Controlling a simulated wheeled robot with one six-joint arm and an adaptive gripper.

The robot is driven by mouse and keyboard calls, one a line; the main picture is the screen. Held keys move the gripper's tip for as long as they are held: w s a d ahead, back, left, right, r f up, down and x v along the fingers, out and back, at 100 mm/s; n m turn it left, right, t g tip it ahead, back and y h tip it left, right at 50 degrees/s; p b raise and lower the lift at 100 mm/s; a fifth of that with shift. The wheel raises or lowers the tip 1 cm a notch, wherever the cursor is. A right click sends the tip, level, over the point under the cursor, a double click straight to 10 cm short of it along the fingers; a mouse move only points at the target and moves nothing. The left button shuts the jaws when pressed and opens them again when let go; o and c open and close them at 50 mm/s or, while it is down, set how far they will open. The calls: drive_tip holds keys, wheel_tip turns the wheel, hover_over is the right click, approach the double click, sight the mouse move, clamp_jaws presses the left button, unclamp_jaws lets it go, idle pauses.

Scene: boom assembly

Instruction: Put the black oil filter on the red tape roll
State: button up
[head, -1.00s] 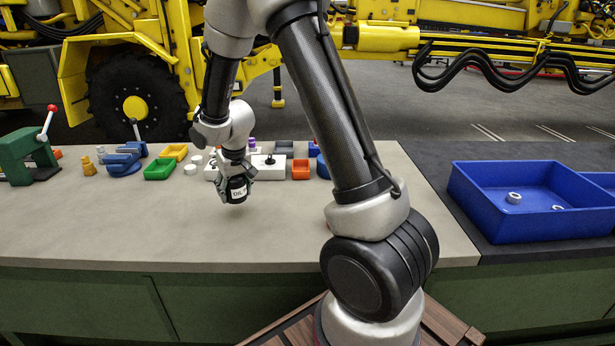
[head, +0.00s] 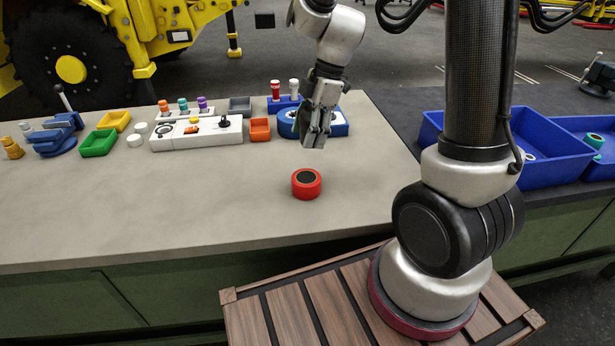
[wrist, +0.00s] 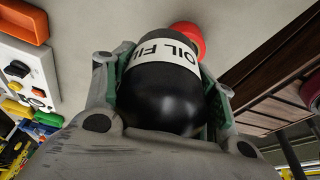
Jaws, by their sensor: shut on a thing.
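The black oil filter (wrist: 165,100), with a white label, is held between the two fingers of my gripper (wrist: 163,88) in the wrist view. In the head view my gripper (head: 316,132) is above the bench, behind the red tape roll; I cannot make out the filter there. The red tape roll (head: 306,190) lies flat on the bench with a dark centre. Part of it shows past the filter's far end in the wrist view (wrist: 188,36). The filter is apart from the roll in height, as far as I can tell.
A blue tape roll and blue block (head: 335,124) stand behind my gripper. An orange bin (head: 260,130), a white control panel (head: 170,140) and green bin (head: 97,144) line the back. A blue crate (head: 550,150) is at right. The front bench is clear.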

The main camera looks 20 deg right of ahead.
drive_tip(key=s+a+r+n+g, duration=0.2)
drive_tip(key=s+a+n, duration=0.1)
drive_tip(key=s+n, duration=0.25)
hover_over(301, 182)
drive_tip(key=shift+n+h, duration=0.3)
drive_tip(key=shift+n, duration=0.15)
drive_tip(key=f, duration=0.3)
drive_tip(key=d+f, duration=0.1)
drive_tip(key=f, duration=0.1)
drive_tip(key=shift+w, duration=0.35)
drive_tip(key=shift+f, duration=2.05)
drive_tip(key=shift+f, duration=0.1)
drive_tip(key=o, duration=1.2)
